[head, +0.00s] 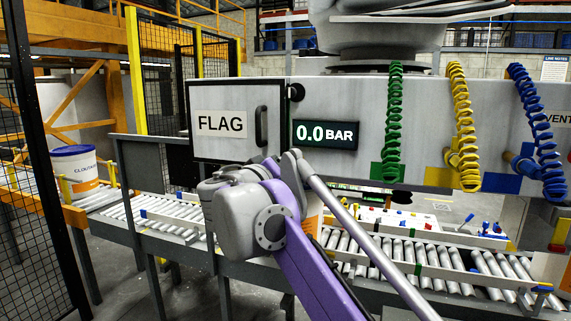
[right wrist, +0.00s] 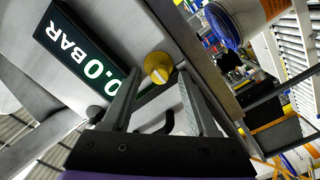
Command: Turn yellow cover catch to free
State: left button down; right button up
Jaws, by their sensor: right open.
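The yellow cover catch (right wrist: 157,66) is a round knob with a pale bar across it, on the grey panel beside the 0.0 BAR display (right wrist: 80,62) in the right wrist view. My right gripper (right wrist: 159,78) is open, its two fingers pointing at the catch, one on each side of it. I cannot tell whether they touch it. In the head view my purple right arm hides the catch and the gripper. The grey cover labelled FLAG (head: 222,149) is closed, with a black handle (head: 261,126), left of the display (head: 325,134). My left gripper is not in view.
Green (head: 394,120), yellow (head: 461,120) and blue (head: 536,130) coiled hoses hang on the panel's right. A roller conveyor (head: 160,212) runs below it. A white-and-orange pail (head: 75,170) with a blue lid stands at the left. Mesh fencing (head: 30,180) is on the far left.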

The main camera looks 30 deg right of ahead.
grip_shut()
dwell(0.3)
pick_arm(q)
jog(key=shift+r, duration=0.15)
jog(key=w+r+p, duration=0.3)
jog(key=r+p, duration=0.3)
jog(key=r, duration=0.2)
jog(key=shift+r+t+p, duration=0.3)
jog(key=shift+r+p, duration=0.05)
pick_arm(e)
jog(key=n, duration=0.9)
jog(key=n+t, duration=0.1)
jog(key=n, duration=0.8)
jog(key=shift+d+n+t, duration=0.1)
jog(key=shift+n+t, duration=0.2)
jog(key=shift+f, duration=0.1)
